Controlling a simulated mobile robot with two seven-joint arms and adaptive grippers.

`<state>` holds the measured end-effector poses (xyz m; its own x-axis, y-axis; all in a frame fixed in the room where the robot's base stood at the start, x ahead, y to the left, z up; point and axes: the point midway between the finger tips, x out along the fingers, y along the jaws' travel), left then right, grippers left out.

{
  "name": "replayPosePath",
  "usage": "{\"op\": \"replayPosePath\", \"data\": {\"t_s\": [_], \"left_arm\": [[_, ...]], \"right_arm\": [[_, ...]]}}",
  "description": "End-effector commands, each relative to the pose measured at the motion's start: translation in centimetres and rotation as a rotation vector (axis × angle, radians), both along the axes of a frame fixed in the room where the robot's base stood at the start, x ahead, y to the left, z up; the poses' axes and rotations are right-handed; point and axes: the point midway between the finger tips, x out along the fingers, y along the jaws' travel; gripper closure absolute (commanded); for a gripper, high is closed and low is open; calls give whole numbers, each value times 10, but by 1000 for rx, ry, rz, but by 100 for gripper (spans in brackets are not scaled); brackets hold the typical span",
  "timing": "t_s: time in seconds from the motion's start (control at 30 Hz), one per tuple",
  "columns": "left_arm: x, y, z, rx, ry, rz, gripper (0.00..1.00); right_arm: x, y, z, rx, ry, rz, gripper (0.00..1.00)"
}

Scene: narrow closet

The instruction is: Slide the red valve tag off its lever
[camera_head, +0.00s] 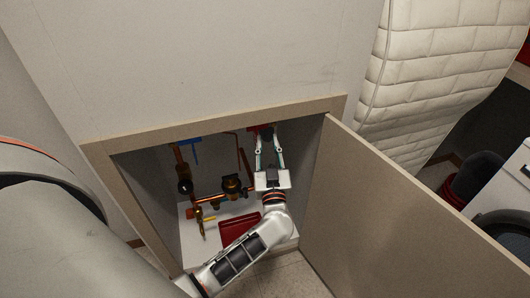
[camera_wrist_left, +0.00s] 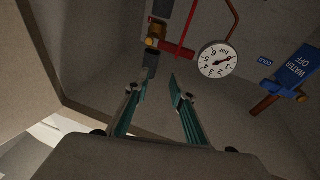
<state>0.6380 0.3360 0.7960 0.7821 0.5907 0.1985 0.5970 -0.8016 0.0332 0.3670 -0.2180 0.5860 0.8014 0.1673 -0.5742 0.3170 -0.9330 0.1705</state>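Red parts show on a brass valve (camera_wrist_left: 153,36) in the left wrist view: a thin red rod with a red bar (camera_wrist_left: 178,49) across its lower end. I cannot tell tag from lever there. In the head view a small red patch (camera_head: 262,128) shows high in the cabinet, partly behind my left gripper (camera_head: 267,143). My left gripper (camera_wrist_left: 160,77) points up into the cabinet with its two fingers apart and nothing between them. Its tips are just short of the red bar and look apart from it. My right gripper is not in view.
The cabinet frame (camera_head: 215,120) surrounds the opening, and its door (camera_head: 400,225) stands open at right. Inside are copper pipes (camera_head: 208,199), a round gauge (camera_wrist_left: 217,60) and a blue "WATER OFF" tag (camera_wrist_left: 298,68). A dark red box (camera_head: 238,229) lies on the cabinet floor.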

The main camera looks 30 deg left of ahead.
Motion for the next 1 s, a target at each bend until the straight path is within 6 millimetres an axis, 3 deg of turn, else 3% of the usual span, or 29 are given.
{"op": "replayPosePath", "data": {"t_s": [0.03,0.23,0.63,1.0], "left_arm": [[5,9,-15,-29,37,61,76],[12,27,-41,-103,152,201,76],[40,63,-46,-110,173,222,76],[62,88,-44,-113,172,219,76]], "right_arm": [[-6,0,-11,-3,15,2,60],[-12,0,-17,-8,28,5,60],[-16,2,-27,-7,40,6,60],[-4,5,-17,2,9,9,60]]}}
